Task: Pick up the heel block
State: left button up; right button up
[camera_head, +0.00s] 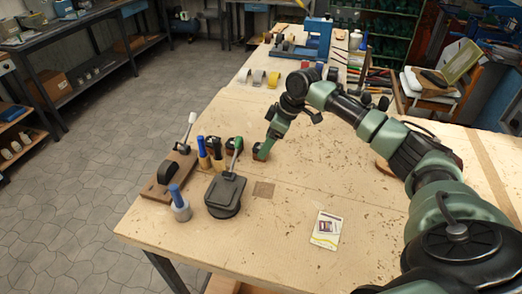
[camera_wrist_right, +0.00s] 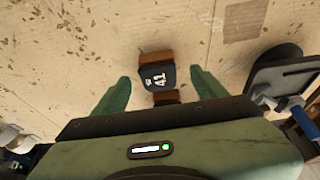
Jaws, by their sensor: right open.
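The heel block (camera_wrist_right: 157,76) is brown with a black face marked "41". In the right wrist view it sits on the tabletop between the two green fingers of my right gripper (camera_wrist_right: 160,78), with a gap on each side. The gripper is open, pointing down over the block. In the head view the gripper (camera_head: 266,149) covers much of the block, and only a brown edge of the block (camera_head: 257,152) shows by the fingers. My left gripper is not in view.
Left of the gripper stand several handled tools (camera_head: 203,155), a dark stand with a flat plate (camera_head: 226,190) and a wooden board (camera_head: 165,178). A printed card (camera_head: 326,229) lies nearer on the workbench (camera_head: 270,255). Tape rolls (camera_head: 259,76) and a blue machine (camera_head: 316,38) stand farther back.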

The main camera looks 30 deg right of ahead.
jog(key=x, duration=0.3)
jog(key=shift+w+f+p, duration=0.2)
jog(key=shift+w+p, duration=0.05)
jog(key=shift+p, duration=0.15)
jog(key=shift+f, duration=0.15)
jog(key=c, duration=1.4)
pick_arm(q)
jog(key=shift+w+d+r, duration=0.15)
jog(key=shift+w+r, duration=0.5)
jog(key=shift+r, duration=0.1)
pick_arm(e)
jog(key=shift+c, duration=0.2)
